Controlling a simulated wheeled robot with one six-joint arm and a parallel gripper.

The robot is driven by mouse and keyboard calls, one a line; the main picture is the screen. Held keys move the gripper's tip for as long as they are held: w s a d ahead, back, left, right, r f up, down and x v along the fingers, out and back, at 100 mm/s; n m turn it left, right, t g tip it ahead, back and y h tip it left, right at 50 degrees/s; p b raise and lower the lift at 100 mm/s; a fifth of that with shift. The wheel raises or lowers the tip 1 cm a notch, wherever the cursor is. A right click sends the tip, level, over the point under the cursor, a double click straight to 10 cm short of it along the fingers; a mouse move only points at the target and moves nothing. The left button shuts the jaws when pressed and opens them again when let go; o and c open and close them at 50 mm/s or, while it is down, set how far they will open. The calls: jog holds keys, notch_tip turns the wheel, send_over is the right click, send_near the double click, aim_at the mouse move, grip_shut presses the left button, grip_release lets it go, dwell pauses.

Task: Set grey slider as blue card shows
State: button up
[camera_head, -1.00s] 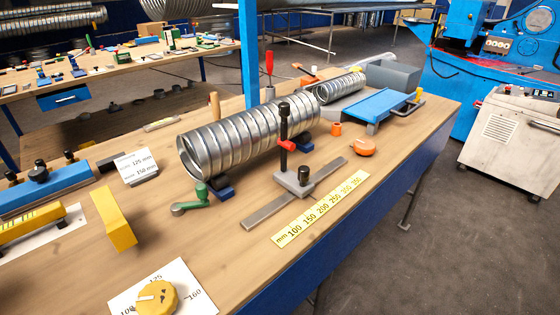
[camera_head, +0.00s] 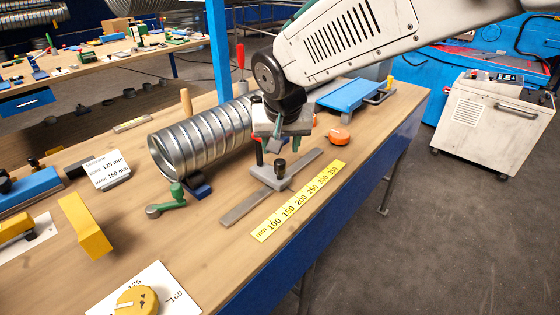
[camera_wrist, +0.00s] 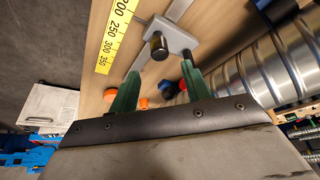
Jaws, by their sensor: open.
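The grey slider (camera_head: 284,177) sits on a flat grey rail (camera_head: 240,207) and carries a short black knob (camera_head: 280,164) and a post. A yellow mm scale (camera_head: 300,200) lies alongside; the slider stands roughly beside its middle numbers. My gripper (camera_head: 277,140) is above the slider, partly hiding the post. In the wrist view its green fingers (camera_wrist: 158,88) are open and empty, with the black knob (camera_wrist: 159,46) beyond the gap, not between the tips. A white card (camera_head: 108,170) reads bore 125 mm, mark 150 mm. I see no clearly blue card.
The spiral duct (camera_head: 190,147) lies behind the slider. A green crank (camera_head: 170,200), orange disc (camera_head: 339,133) and blue tray (camera_head: 352,94) are nearby. A yellow dial (camera_head: 136,300) is at the front. Bare bench lies between dial and rail.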

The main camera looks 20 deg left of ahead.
aim_at(280, 161)
jog(key=x, duration=0.7)
jog(key=shift+f, duration=0.35)
